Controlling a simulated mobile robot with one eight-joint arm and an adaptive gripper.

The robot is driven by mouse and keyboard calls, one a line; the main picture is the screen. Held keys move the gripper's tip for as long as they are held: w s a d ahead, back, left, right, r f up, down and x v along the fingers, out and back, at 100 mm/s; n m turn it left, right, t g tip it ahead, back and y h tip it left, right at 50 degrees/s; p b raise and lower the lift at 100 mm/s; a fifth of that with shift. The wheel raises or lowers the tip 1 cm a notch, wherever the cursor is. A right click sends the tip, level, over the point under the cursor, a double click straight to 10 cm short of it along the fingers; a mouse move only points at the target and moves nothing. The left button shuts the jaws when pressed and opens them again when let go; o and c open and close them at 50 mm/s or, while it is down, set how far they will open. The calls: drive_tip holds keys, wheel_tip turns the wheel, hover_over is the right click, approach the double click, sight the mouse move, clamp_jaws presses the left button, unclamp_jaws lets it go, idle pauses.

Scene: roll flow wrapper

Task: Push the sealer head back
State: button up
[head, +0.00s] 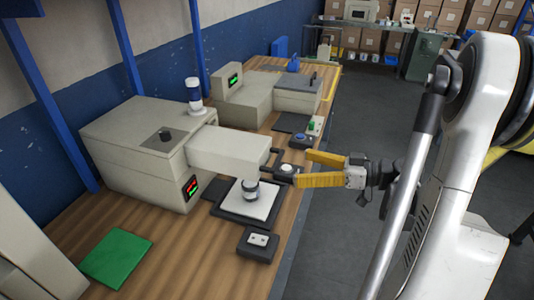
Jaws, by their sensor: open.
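The sealer head (228,150) looks to be the pale box that sticks out from the front of the beige machine (140,145), above a white plate. A dark bar shows at its right end. My gripper (304,168) has two yellow fingers, spread apart with nothing between them. It is to the right of the head's end, pointing left at it, with a small visible gap. Whether it is level with the head in depth is hard to tell.
A small jar (250,189) stands on the white plate (262,208). A button box (285,170) lies near the fingertips and a socket box (258,243) in front. A green pad (115,257) lies left. Another machine (265,95) stands behind. Floor (365,110) beyond the bench is clear.

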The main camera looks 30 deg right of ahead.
sight(280, 160)
drive_tip(key=shift+n+t+y, duration=0.5)
drive_tip(key=shift+n+t, duration=0.2)
drive_tip(key=shift+n, duration=0.1)
drive_tip(key=b+x, duration=0.1)
drive_tip(key=x, duration=0.2)
drive_tip(key=b+x, duration=0.1)
drive_tip(key=x, duration=0.3)
drive_tip(key=shift+w+b, duration=0.3)
drive_tip(key=shift+w, duration=0.1)
drive_tip(key=c, duration=1.2)
